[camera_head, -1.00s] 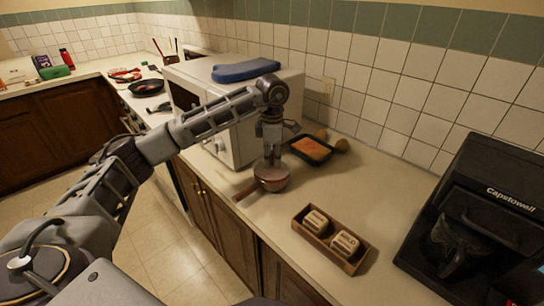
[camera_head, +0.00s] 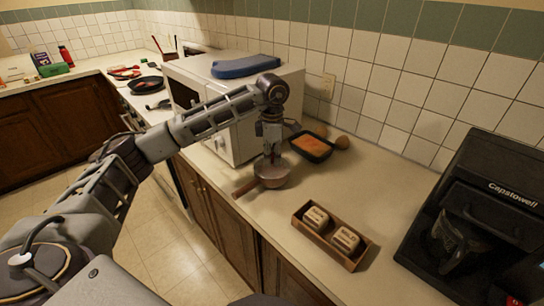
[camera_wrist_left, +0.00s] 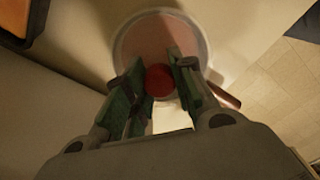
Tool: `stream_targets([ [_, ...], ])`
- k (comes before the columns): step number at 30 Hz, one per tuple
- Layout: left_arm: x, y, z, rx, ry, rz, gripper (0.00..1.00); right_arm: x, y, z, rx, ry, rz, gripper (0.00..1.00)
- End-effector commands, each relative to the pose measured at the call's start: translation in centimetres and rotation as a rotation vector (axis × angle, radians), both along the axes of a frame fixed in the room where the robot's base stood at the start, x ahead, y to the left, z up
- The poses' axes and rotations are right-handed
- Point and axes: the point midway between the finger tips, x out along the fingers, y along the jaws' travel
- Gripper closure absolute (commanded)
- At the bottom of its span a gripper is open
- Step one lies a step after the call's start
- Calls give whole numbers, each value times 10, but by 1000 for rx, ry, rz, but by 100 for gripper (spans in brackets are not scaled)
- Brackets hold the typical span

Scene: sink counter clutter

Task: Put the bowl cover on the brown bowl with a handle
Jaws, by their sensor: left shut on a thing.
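The brown bowl (camera_head: 274,182) stands on the counter in front of the microwave, its handle (camera_head: 246,188) pointing left towards the counter's front edge. In the left wrist view the handle (camera_wrist_left: 224,96) shows at the right. My left gripper (camera_head: 271,157) points down over the bowl. Its fingers in the left wrist view (camera_wrist_left: 160,85) are shut on the red knob of the bowl cover (camera_wrist_left: 150,35), a round brownish lid with a pale rim. The cover is over the bowl and hides its inside. I cannot tell whether it touches the rim all round. My right gripper is not in view.
A dark tray with orange contents (camera_head: 311,146) sits behind the bowl. A wooden box (camera_head: 352,262) with two pale blocks is to the right front. The microwave (camera_head: 235,130) carries a blue item (camera_head: 245,66). A black coffee machine (camera_head: 485,210) stands far right.

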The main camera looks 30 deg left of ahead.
Motion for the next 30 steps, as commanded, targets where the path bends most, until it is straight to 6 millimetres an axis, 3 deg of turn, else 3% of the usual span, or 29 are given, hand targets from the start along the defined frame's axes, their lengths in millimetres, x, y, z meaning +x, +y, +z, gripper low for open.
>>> stream_targets([
  [15,-1,0,-4,1,3,-1,100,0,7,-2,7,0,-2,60],
  [16,-1,0,-4,0,4,-1,71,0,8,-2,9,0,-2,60],
  [21,-1,0,-5,1,4,-1,50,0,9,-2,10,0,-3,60],
  [30,-1,0,-4,1,3,0,50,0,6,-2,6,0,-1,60],
])
